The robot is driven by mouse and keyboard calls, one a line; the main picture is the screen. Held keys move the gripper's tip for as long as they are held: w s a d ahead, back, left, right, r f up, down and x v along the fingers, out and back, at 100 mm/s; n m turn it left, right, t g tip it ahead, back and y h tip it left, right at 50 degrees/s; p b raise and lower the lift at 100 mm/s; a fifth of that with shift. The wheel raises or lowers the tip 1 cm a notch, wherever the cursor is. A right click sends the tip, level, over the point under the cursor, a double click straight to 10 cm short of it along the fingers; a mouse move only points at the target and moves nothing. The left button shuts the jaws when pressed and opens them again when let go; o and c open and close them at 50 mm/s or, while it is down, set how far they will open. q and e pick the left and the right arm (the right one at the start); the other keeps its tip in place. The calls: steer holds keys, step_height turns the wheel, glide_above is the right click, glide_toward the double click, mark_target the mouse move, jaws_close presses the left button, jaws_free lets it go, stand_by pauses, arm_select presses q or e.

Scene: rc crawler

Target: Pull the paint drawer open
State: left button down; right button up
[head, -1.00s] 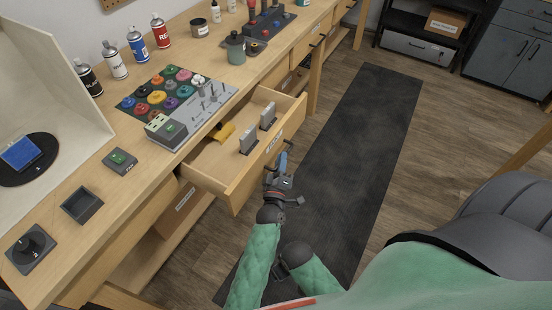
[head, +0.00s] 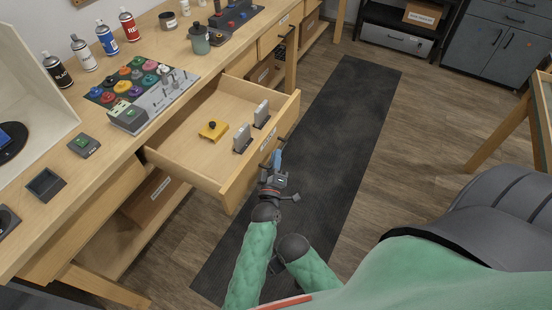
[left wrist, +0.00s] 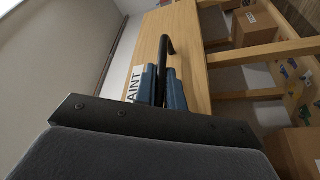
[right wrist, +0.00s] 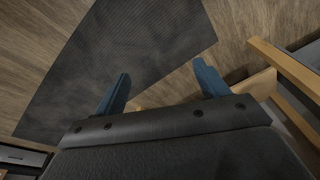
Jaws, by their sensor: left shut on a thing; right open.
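The paint drawer (head: 180,152) is a light wood drawer standing well out from the workbench, with its inside showing in the head view. Its front carries a label and a dark bar handle; in the left wrist view the label reads "AINT" (left wrist: 135,85). My left gripper (head: 277,160) is at the drawer front. In the left wrist view its blue fingers (left wrist: 161,86) are shut on the black handle (left wrist: 164,50). My right gripper (right wrist: 161,70) is open and empty above the floor and dark mat in the right wrist view.
The drawer holds a yellow piece (head: 213,131) and two grey upright pieces (head: 242,138). A paint tray (head: 128,82), spray cans (head: 105,38) and a green jar (head: 199,40) stand on the workbench. A dark mat (head: 335,150) covers clear floor beside the bench.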

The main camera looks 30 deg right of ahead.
steer(key=shift+s+f, duration=0.1)
steer(key=shift+s, duration=0.05)
arm_select(q)
steer(key=c, duration=1.5)
jaws_free()
steer(key=shift+s+a+f, duration=0.1)
steer(key=shift+s+a, duration=0.05)
steer(key=shift+s, duration=0.05)
steer(key=p+v, duration=0.1)
steer(key=v, duration=0.6)
arm_select(e)
steer(key=f, duration=0.5)
steer(key=shift+s+d, duration=0.15)
steer(key=shift+s, duration=0.2)
arm_select(q)
steer(key=shift+s+a, duration=0.1)
arm_select(e)
steer(key=shift+r, duration=0.1)
